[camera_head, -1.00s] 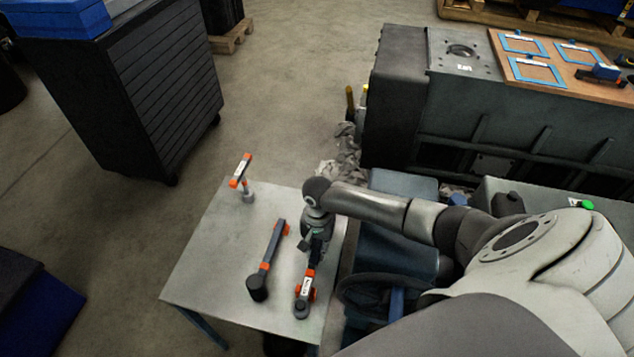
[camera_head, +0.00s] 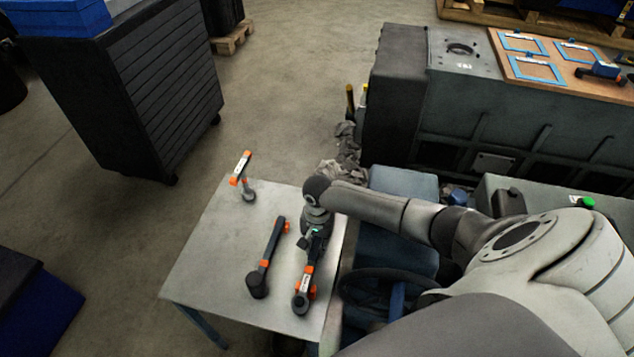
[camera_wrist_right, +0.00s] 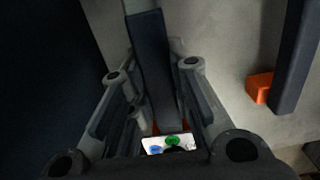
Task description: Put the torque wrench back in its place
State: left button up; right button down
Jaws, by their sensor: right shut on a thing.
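A dark wrench-like tool (camera_head: 304,284) with orange parts, a white label and a round head lies along the right side of the grey table. My right gripper (camera_head: 315,241) comes down over its far end and is shut on it. In the right wrist view its dark handle (camera_wrist_right: 152,62) runs between the fingers. I cannot tell whether it is lifted off the tabletop. A similar dark tool (camera_head: 270,252) with orange parts lies just left of it. A smaller orange tool (camera_head: 241,169) with a white label is at the table's far left corner. My left gripper is not in view.
The grey table (camera_head: 205,265) is bare on its left side. A board (camera_head: 577,77) with blue outlined frames lies on the large dark machine (camera_head: 500,125) at the upper right. A black drawer cabinet (camera_head: 165,85) stands at the upper left. A dark wheel (camera_head: 372,294) is right of the table.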

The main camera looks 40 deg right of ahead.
jog(key=shift+s+a+f, duration=0.4)
jog(key=shift+s+f, duration=0.35)
jog(key=shift+f, duration=0.05)
jog(key=c, duration=1.3)
grip_release()
jog(key=shift+o, duration=0.2)
jog(key=shift+f, duration=0.1)
jog(key=r, duration=0.3)
jog(key=w+r, duration=0.1)
jog(key=r, duration=0.2)
jog(key=w+d+r, duration=0.1)
jog(key=r, duration=0.2)
jog(key=shift+r, duration=0.35)
